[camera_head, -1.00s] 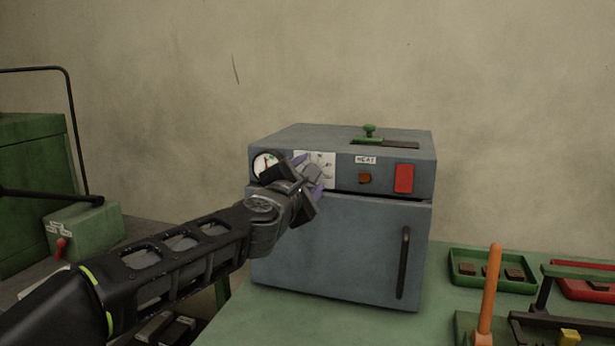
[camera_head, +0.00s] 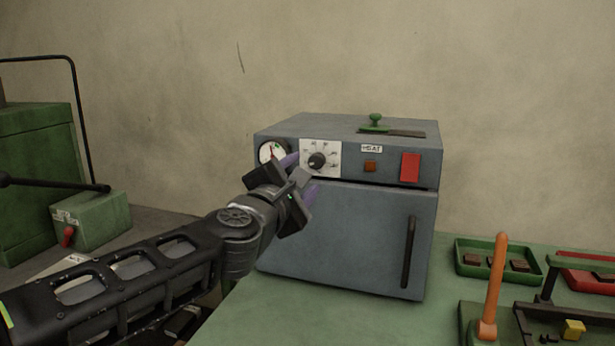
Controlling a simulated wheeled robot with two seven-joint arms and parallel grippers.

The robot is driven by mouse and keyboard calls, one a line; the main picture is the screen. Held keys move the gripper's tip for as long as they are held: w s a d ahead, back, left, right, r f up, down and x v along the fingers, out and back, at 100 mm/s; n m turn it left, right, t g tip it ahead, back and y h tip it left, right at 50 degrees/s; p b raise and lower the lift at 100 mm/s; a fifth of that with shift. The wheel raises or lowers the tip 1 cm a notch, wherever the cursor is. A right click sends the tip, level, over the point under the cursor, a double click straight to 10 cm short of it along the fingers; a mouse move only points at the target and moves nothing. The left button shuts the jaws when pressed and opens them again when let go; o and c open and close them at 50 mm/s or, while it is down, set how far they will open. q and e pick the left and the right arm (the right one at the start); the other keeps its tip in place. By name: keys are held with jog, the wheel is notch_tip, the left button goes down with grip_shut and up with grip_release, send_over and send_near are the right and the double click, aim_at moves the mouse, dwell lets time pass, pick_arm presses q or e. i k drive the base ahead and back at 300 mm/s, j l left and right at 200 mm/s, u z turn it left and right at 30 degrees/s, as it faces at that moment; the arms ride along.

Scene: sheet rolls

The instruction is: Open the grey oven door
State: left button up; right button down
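The grey oven (camera_head: 330,140) stands on the green table. Its door (camera_head: 345,235) is shut, with a dark vertical handle (camera_head: 408,252) near its right edge. My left gripper (camera_head: 303,176) is in front of the oven's upper left, just below and left of the black dial knob (camera_head: 317,161). Its purple-tipped fingers are spread apart, with nothing seen between them, and it is well left of the handle. My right gripper is not in view.
The panel carries a round gauge (camera_head: 271,152), a small brown lamp (camera_head: 370,166) and a red switch (camera_head: 410,167). An orange upright lever (camera_head: 494,285) and a green tray (camera_head: 497,262) are right of the oven. A green box (camera_head: 92,219) is at left.

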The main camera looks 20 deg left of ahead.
aim_at(378, 240)
jog(key=k+j, duration=0.1)
jog(key=k, duration=0.9)
